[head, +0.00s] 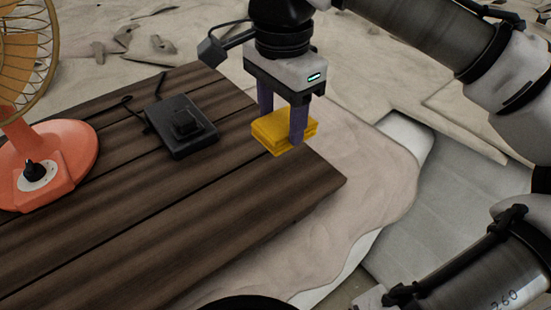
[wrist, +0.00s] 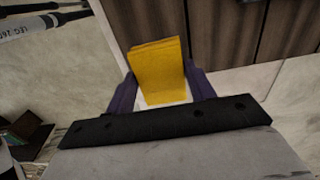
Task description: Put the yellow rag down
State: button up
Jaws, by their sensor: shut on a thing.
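The yellow rag (head: 270,132) is a folded, layered block in the head view, by the right corner of the dark wooden table (head: 230,240). My gripper (head: 282,122) points down with its purple fingers on either side of the rag, shut on it. In the wrist view the rag (wrist: 158,68) sits between the two fingers (wrist: 160,90), and its far end overlaps the table's edge (wrist: 215,40). I cannot tell whether the rag touches the tabletop or is held just above it.
An orange fan (head: 50,165) stands at the table's left. A black device (head: 180,127) with a cable lies left of my gripper. The front of the tabletop is clear. A pale draped surface (head: 365,175) lies beyond the table's right edge.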

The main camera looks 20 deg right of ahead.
aim_at(279, 123)
jog(key=shift+s, duration=0.2)
notch_tip(279, 123, down, 5)
jog(key=shift+f+b, duration=0.1)
jog(key=shift+b, duration=0.4)
jog(key=shift+o, duration=0.2)
notch_tip(279, 123, down, 4)
jog(key=b, duration=0.4)
jog(key=shift+w+f, duration=0.1)
jog(key=shift+f, duration=0.15)
jog(key=shift+r, duration=0.1)
jog(key=shift+c, duration=0.8)
jog(key=o, duration=1)
jog(key=shift+f+b, duration=0.35)
jog(key=r+p, duration=0.6)
jog(key=shift+a+r, duration=0.2)
jog(key=shift+r, duration=0.1)
notch_tip(279, 123, up, 8)
jog(key=shift+f, duration=0.2)
